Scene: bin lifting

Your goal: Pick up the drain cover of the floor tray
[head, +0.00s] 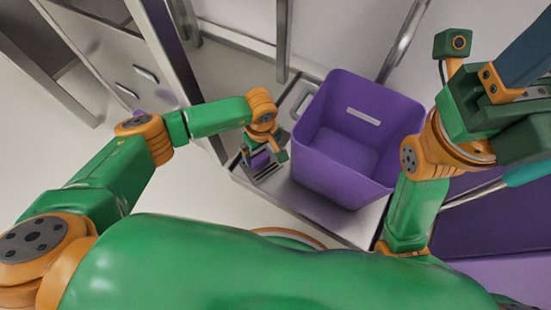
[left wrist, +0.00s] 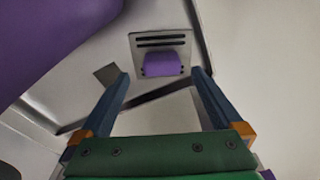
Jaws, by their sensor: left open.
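The drain cover (left wrist: 162,42) is a grey slotted plate with a purple grip (left wrist: 162,64), lying on the floor tray. In the head view the cover (head: 264,172) is at the tray's left end, partly hidden by my left gripper. My left gripper (left wrist: 162,76) is open and empty above the cover. In the left wrist view its two blue fingers stand apart, to either side of the purple grip. The grey floor tray (head: 325,227) lies under the purple bin. My right gripper (head: 510,110) is at the right edge, cut off by the frame.
A large purple bin (head: 335,182) stands on the tray close to the right of the cover. Metal posts (head: 283,40) rise behind. A grey cabinet with handles (head: 110,55) is at the upper left. Pale floor (head: 35,150) lies clear at the left.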

